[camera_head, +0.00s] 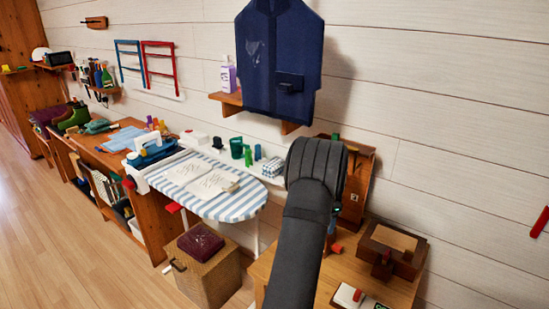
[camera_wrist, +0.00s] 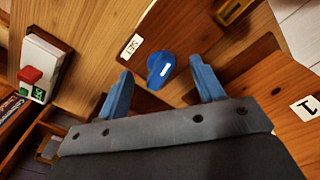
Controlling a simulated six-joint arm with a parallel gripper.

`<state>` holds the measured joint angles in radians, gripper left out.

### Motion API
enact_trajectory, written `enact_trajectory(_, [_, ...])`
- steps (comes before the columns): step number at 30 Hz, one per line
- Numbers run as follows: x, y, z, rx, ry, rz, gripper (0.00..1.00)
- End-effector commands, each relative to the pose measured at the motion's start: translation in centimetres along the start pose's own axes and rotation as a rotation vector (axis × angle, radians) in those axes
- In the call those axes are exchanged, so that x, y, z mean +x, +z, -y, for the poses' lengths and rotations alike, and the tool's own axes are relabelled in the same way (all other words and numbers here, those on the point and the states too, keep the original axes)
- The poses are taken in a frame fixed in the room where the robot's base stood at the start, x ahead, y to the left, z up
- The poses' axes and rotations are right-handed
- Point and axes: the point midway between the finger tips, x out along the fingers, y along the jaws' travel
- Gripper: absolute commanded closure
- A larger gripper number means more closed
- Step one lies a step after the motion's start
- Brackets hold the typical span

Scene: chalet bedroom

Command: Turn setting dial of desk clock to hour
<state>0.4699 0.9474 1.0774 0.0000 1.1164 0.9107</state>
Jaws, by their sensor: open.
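A blue setting dial (camera_wrist: 158,76) with a short white mark sits on a wooden face, which appears to belong to the desk clock. A white label reading SET (camera_wrist: 131,47) is up and left of the dial, turned at an angle. My gripper (camera_wrist: 162,68) is open, with one blue finger on each side of the dial and a visible gap at both. Whether the fingertips reach down to the dial's depth I cannot tell. In the head view, an upright wooden case (camera_head: 360,180), likely the clock, is partly hidden behind my dark arm, which also covers most of the gripper.
In the wrist view, a white switch box (camera_wrist: 42,62) with red and green parts is at left, and a label marked 1 (camera_wrist: 306,107) is at right. In the head view, a wooden box (camera_head: 408,265) stands at right, and a striped ironing board (camera_head: 232,208) at left.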

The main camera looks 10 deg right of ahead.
Motion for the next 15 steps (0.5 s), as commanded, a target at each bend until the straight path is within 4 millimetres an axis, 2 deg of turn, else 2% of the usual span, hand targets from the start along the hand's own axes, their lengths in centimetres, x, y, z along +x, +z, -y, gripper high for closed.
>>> enact_trajectory(5, [-1.9,0.3,-0.2,-0.068,-0.026,-0.027,0.38])
enact_trajectory(8, [-4.3,0.8,-0.7,-0.174,-0.058,-0.067,0.38])
enact_trajectory(15, [-11.7,2.9,-3.0,-0.526,-0.136,-0.224,0.38])
